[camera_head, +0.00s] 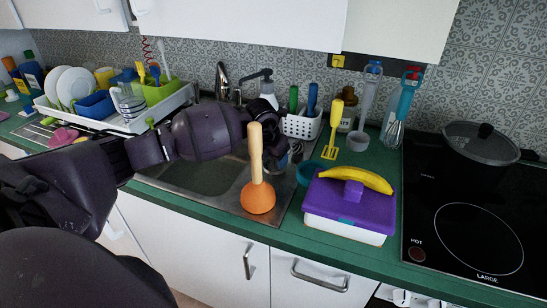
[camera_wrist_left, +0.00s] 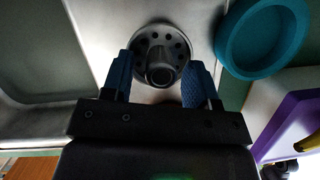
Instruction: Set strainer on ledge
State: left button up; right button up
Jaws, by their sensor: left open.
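The strainer (camera_wrist_left: 148,36) is a round grey metal disc with dark holes and a raised central knob. In the left wrist view it lies on the bare metal of the sink unit (camera_wrist_left: 95,30). My left gripper (camera_wrist_left: 160,72) is open, with its two blue fingers on either side of the knob; I cannot tell whether they touch it. In the head view my left arm reaches over the sink (camera_head: 205,176), and its hand is partly hidden behind the plunger. The strainer is not clear in that view. My right gripper is not in view.
An orange plunger (camera_head: 258,196) with a wooden handle stands at the sink's front right. A teal bowl (camera_wrist_left: 262,40) is close beside the strainer. A purple-lidded box (camera_head: 345,205) carries a banana (camera_head: 357,179). A loaded dish rack (camera_head: 135,122) and a hob (camera_head: 470,225) flank the area.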

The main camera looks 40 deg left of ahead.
pick_arm(q)
jog(key=shift+r, duration=0.4)
jog(key=v, duration=1.1)
jog(key=shift+s+r, duration=0.15)
